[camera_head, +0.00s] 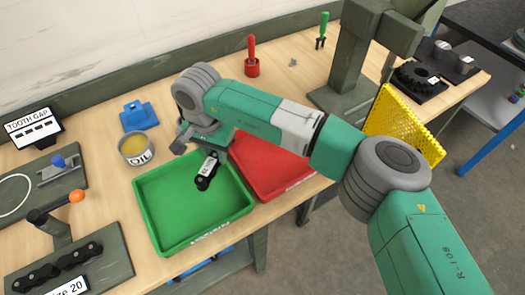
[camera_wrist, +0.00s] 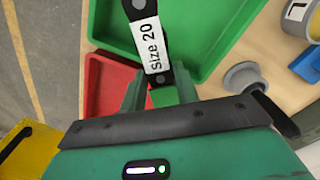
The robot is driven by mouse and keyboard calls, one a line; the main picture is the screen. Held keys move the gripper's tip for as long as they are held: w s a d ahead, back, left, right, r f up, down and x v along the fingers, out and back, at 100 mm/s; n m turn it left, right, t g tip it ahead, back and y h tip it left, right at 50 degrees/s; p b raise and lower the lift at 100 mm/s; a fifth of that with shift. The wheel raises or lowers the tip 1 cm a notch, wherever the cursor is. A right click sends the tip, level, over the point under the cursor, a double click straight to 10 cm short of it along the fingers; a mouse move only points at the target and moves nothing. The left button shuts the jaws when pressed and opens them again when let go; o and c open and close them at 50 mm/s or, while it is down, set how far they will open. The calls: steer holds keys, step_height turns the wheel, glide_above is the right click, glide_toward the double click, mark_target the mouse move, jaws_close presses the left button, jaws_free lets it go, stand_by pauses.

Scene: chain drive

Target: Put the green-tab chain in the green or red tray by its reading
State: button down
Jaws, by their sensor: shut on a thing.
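The chain (camera_wrist: 138,8) is a short black piece with a white "Size 20" label; in the head view its dark lower end (camera_head: 203,184) hangs over the green tray. My gripper (camera_wrist: 160,95) is shut on its green tab (camera_wrist: 163,97), which shows between the fingers. The green tray (camera_head: 165,236) looks empty; the chain is above its right part, and I cannot tell whether it touches the floor. The green tray also fills the top of the wrist view (camera_wrist: 205,30). The red tray (camera_head: 275,165) stands right beside it, partly hidden by my arm.
An oil tin (camera_head: 136,150), a blue block (camera_head: 138,114) and a "TOOTH GAP" sign (camera_head: 33,128) stand left. A fixture with a black chain (camera_head: 60,268) and a "Size 20" label is bottom left. A yellow mesh panel (camera_head: 405,125) stands right.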

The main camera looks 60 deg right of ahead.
steer(key=s+d+f+m+p, duration=0.1)
steer(key=s+d+m, duration=0.6)
steer(key=s+d, duration=0.7)
steer(key=f, duration=0.3)
steer(key=w+d+f+b, duration=0.1)
steer(key=f, duration=0.2)
steer(key=w+f+b, duration=0.1)
steer(key=f, duration=0.2)
steer(key=shift+d+f, duration=0.35)
steer(key=shift+d, duration=0.05)
steer(key=shift+d+r, duration=0.1)
steer(key=shift+r, duration=0.05)
steer(key=c, duration=1.1)
jaws_free()
steer(key=shift+f, duration=0.2)
steer(key=shift+o, duration=0.2)
